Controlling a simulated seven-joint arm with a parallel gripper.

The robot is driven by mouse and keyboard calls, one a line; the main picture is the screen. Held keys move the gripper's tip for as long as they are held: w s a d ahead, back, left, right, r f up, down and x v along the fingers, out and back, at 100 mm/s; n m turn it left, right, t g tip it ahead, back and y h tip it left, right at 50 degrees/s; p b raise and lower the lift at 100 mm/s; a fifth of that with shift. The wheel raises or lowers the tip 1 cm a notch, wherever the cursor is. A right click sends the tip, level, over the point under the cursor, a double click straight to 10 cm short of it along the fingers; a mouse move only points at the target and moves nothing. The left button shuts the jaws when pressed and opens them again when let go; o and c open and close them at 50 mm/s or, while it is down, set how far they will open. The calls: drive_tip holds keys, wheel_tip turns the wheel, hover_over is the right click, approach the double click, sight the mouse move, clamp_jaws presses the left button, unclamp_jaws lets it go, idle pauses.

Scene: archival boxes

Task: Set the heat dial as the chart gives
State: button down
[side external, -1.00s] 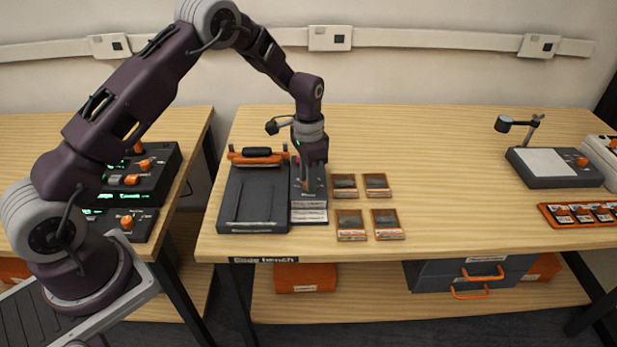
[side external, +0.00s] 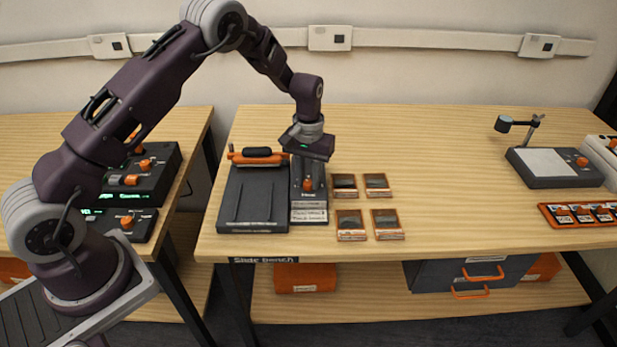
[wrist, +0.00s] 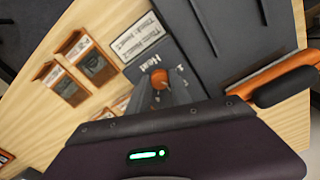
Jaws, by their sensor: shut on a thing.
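The heat dial is an orange knob (side external: 308,184) on a narrow dark unit beside the press. In the wrist view the knob (wrist: 160,79) sits between my grey fingers, beside a "Heat" label. My gripper (side external: 308,180) points down at the unit and is shut on the knob. A pale label card (side external: 309,210) with a few text lines lies at the unit's front end; it also shows in the wrist view (wrist: 135,38), its wording too blurred to read surely. The knob's pointer and scale are mostly hidden by the fingers.
A dark press (side external: 256,198) with an orange-and-black handle (side external: 257,155) stands close on the left. Several orange-framed slides (side external: 376,185) lie just right of the unit. A lamp stand (side external: 552,166) and an orange tray (side external: 580,214) are far right. The table's middle is clear.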

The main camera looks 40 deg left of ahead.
drive_tip(key=shift+n, duration=0.5)
drive_tip(key=c, duration=1.2)
unclamp_jaws()
drive_tip(key=shift+o, duration=0.2)
wheel_tip(320, 180, up, 8)
drive_tip(key=shift+f, duration=0.25)
wheel_tip(320, 180, up, 8)
drive_tip(key=t, duration=0.1)
hover_over(308, 182)
drive_tip(key=s+d, duration=0.1)
drive_tip(key=s, duration=0.2)
drive_tip(key=s+d+r+m+t, duration=0.2)
drive_tip(key=s+d+r, duration=0.1)
drive_tip(key=s+r, duration=0.65)
drive_tip(key=s+r+m+t, duration=0.1)
drive_tip(key=s, duration=0.9)
drive_tip(key=s+d+r+m+t, duration=0.1)
drive_tip(key=s+m, duration=0.1)
drive_tip(key=s, duration=0.9)
drive_tip(key=shift+r+m+t, duration=0.3)
drive_tip(key=shift+r, duration=0.1)
